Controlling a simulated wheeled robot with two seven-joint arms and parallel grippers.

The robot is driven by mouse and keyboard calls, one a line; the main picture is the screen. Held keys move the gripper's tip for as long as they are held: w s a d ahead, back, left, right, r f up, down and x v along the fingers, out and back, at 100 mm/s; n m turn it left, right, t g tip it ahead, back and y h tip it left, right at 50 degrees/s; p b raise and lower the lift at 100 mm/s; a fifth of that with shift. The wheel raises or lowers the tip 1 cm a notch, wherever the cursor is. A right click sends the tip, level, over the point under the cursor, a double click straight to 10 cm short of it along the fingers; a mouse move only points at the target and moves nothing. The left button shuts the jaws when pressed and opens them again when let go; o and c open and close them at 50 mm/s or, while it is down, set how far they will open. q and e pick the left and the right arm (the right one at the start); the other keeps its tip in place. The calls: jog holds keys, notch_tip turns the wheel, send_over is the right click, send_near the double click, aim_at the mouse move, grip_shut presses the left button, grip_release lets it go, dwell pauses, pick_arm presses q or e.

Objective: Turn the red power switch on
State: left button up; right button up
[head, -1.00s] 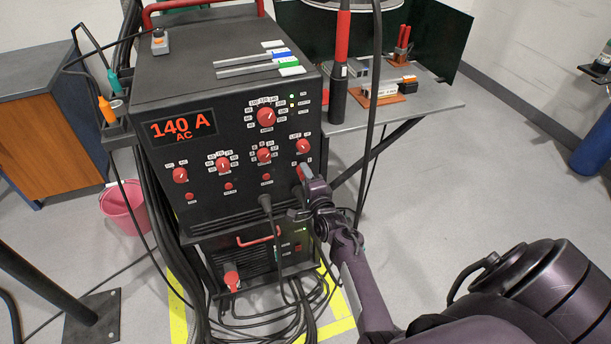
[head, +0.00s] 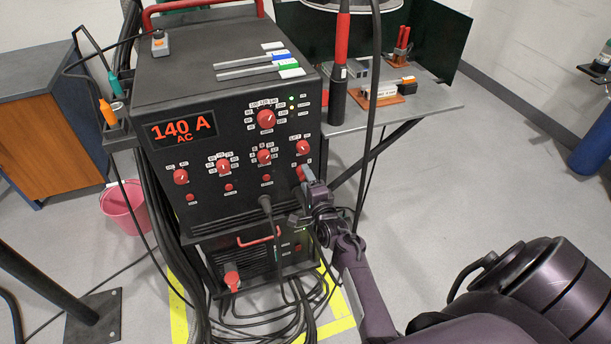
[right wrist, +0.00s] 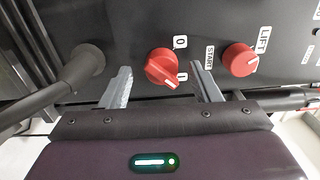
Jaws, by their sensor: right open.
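My right gripper (right wrist: 163,86) is open, with one finger on each side of the switch; contact cannot be told. In the head view the switch (head: 302,171) is partly hidden by my right gripper (head: 308,180). My left gripper is not in view.
The red LIFT knob (right wrist: 239,60) sits close to the right finger in the wrist view. A thick cable plug (right wrist: 83,66) is left of the fingers. The welder (head: 215,120) shows "140 A AC". Cables (head: 270,315) lie on the floor below.

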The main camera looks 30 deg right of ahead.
jog(key=p+v, duration=0.3)
jog(key=v, duration=0.3)
jog(key=shift+s, duration=0.25)
